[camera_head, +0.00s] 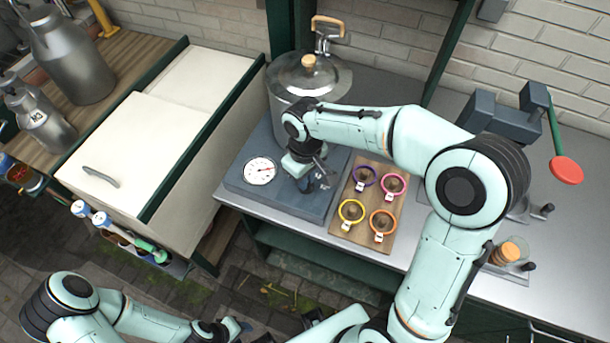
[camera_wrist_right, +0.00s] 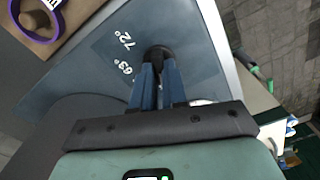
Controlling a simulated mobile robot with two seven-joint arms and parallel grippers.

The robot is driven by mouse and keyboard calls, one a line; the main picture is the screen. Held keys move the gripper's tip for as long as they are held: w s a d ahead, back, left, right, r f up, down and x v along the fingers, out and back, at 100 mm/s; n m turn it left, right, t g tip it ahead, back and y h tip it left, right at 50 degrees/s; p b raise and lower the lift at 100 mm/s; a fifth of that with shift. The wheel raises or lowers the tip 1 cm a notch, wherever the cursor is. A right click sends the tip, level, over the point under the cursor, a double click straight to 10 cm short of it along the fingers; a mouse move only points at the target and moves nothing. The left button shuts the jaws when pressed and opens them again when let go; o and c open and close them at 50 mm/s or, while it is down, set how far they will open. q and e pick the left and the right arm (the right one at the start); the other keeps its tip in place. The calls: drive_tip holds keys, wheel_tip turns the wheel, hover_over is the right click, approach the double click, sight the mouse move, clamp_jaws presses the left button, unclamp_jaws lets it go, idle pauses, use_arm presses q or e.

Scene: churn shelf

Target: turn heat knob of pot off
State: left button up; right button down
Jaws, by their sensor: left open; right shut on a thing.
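The metal pot (camera_head: 290,95), with a wooden-knobbed lid, stands on a blue-grey heater base (camera_head: 236,182). My right gripper (camera_head: 322,182) is at the front of this base, beside the round white dial (camera_head: 260,170). In the right wrist view its blue fingers (camera_wrist_right: 160,88) are shut on the dark heat knob (camera_wrist_right: 158,54). The markings 72° and 63° (camera_wrist_right: 125,52) show beside the knob. In the head view the knob is mostly hidden by the gripper. My left gripper (camera_head: 236,328) is low at the bottom edge, away from the pot, open and empty.
A wooden board (camera_head: 366,205) with several coloured rings lies right of the heater base. A white chest (camera_head: 125,150) stands to the left, with metal milk cans (camera_head: 75,55) beyond it. A device with a red-ended lever (camera_head: 566,170) is at the right.

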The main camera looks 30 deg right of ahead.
drive_tip(key=shift+r, duration=0.1)
drive_tip(key=c, duration=1.2)
unclamp_jaws()
drive_tip(key=shift+o, duration=0.2)
use_arm(q)
drive_tip(key=shift+w+r+p, duration=0.85)
drive_tip(key=shift+w+r, duration=0.1)
drive_tip(key=shift+r, duration=0.2)
use_arm(e)
wheel_tip(320, 180, up, 13)
drive_tip(key=shift+r, duration=0.15)
